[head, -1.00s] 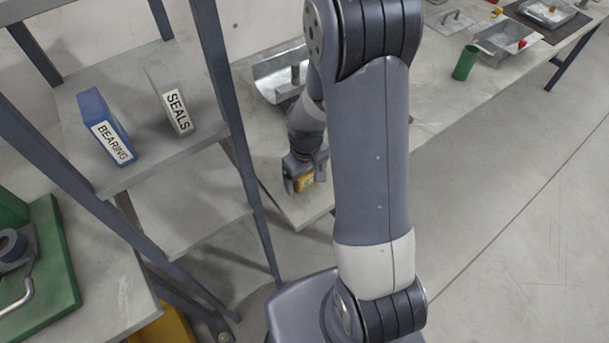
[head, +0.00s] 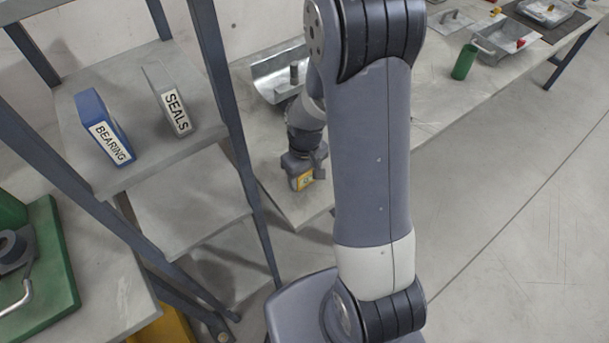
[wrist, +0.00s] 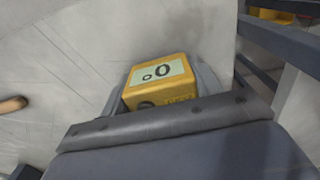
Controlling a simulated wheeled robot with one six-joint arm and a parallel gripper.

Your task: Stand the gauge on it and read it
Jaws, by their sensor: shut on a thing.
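The gauge is a small yellow box (wrist: 160,85) with a pale display in the wrist view. The display seems to read "0" with a small mark beside it; the picture is too coarse to be sure. In the head view the gauge (head: 304,181) shows at the end of my arm. My gripper (head: 304,170) is shut on it, above the near end of the long grey bench (head: 285,205). I cannot tell whether the gauge touches the bench top. A grey trough-shaped part (head: 275,72) with an upright post lies on the bench behind my gripper, partly hidden by my arm.
A shelf rack (head: 221,85) at left holds a blue BEARING box (head: 97,112) and a grey SEALS box (head: 160,90). A green cylinder (head: 463,63) and metal trays (head: 505,42) stand farther along the bench. The floor at right is clear.

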